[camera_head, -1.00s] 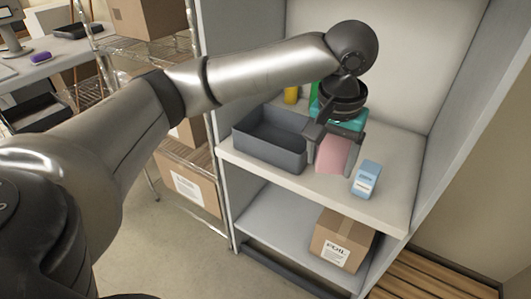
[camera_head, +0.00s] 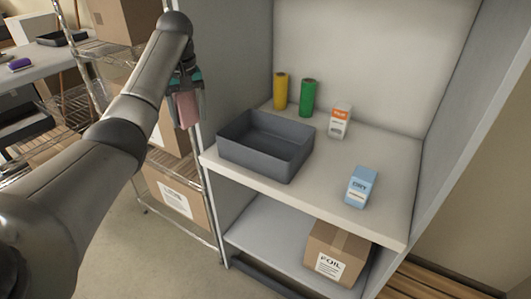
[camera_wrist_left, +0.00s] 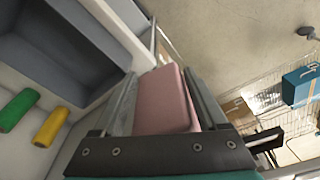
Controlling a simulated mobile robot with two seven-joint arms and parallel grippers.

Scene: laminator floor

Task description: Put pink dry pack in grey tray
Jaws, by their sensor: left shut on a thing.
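The pink dry pack (camera_head: 187,109) is held in my left gripper (camera_head: 186,104), left of the shelf unit and off the shelf board. In the left wrist view the pink pack (camera_wrist_left: 164,100) sits between the two fingers of my left gripper (camera_wrist_left: 160,105), which are shut on it. The grey tray (camera_head: 262,167) stands on the upper shelf board, to the right of the gripper. I see no contents in it. In the left wrist view the tray (camera_wrist_left: 75,45) shows at the upper left. My right gripper is not in view.
On the same board (camera_head: 300,195) stand a yellow roll (camera_head: 280,91), a green roll (camera_head: 307,98), an orange-white box (camera_head: 339,121) and a blue DRY box (camera_head: 361,187). A FOIL carton (camera_head: 335,251) is below. A wire rack with cartons (camera_head: 175,195) is at left.

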